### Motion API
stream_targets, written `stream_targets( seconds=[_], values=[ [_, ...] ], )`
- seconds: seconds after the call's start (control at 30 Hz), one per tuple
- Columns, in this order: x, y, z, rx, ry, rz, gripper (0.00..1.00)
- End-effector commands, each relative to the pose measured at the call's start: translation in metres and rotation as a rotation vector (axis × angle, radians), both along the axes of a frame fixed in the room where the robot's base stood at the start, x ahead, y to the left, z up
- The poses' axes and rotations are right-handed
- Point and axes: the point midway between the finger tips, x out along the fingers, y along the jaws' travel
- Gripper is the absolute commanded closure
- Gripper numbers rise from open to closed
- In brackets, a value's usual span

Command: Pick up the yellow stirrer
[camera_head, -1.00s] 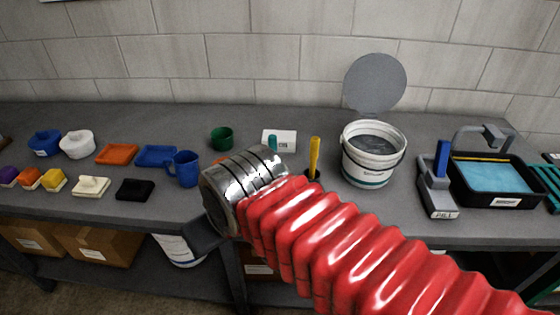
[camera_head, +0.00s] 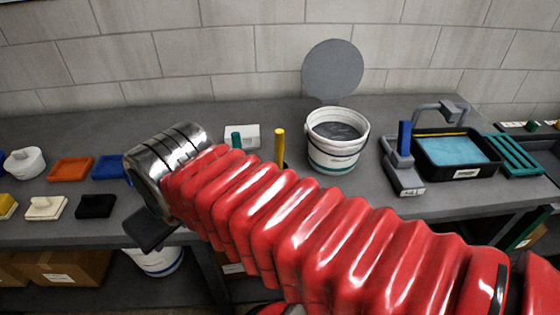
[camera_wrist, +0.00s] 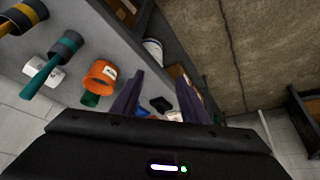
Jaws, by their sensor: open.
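The yellow stirrer (camera_head: 280,146) stands upright on the bench, left of the white bucket, its lower end hidden behind my red arm. In the wrist view, a black holder with a yellow band (camera_wrist: 24,14) is at the top left corner, with a bit of the yellow stirrer (camera_wrist: 5,27) at the picture's edge. My gripper (camera_wrist: 160,82) is open and empty, its two dark fingers spread and pointing past the bench front. In the head view my gripper (camera_head: 152,232) is mostly hidden below my wrist, left of the stirrer.
A teal stirrer (camera_head: 236,139) stands close left of the yellow one, before a white box (camera_head: 242,134). The white bucket (camera_head: 337,155) is close on the right.

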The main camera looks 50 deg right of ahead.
Motion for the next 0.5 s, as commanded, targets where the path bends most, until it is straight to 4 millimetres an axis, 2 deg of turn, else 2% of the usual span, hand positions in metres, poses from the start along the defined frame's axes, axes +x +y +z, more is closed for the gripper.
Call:
stream_targets(
  seconds=[0.17, 0.5],
  values=[
    [0.020, -0.033, 0.022, -0.034, 0.066, -0.023, 0.60],
    [0.049, -0.132, 0.061, -0.069, 0.224, -0.053, 0.60]
  ],
)
